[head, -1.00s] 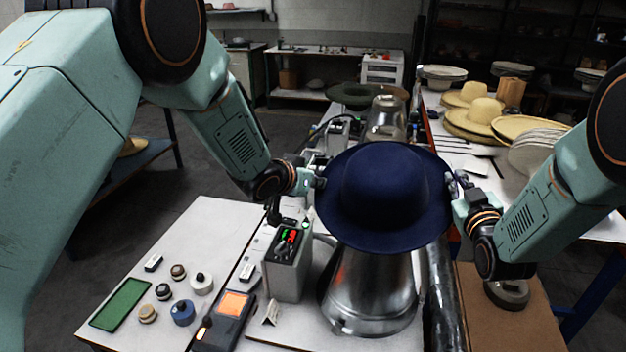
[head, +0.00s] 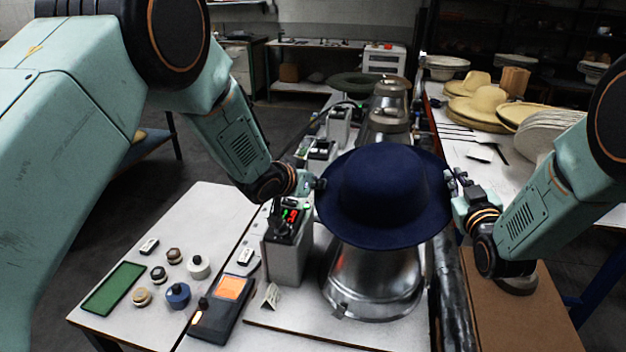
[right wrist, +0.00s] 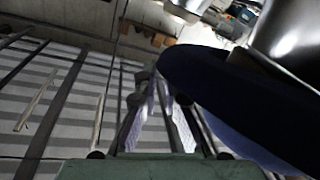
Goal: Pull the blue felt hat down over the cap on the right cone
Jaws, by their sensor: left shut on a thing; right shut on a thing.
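The blue felt hat (head: 383,190) sits brim down over the top of the nearest metal cone (head: 372,283), which shows below the brim. The cap on the cone is hidden by the hat. My left gripper (head: 318,184) is shut on the left edge of the brim. My right gripper (head: 452,182) is shut on the right edge of the brim. In the right wrist view the dark brim (right wrist: 225,95) reaches to the right gripper's fingers (right wrist: 158,90), with shiny metal above it.
More metal cones (head: 387,122) stand in a row behind. A control box (head: 287,245) with red and green buttons stands just left of the cone. A handheld device (head: 222,306) and several knobs lie on the white table at left. Straw hats (head: 484,103) lie on the right table.

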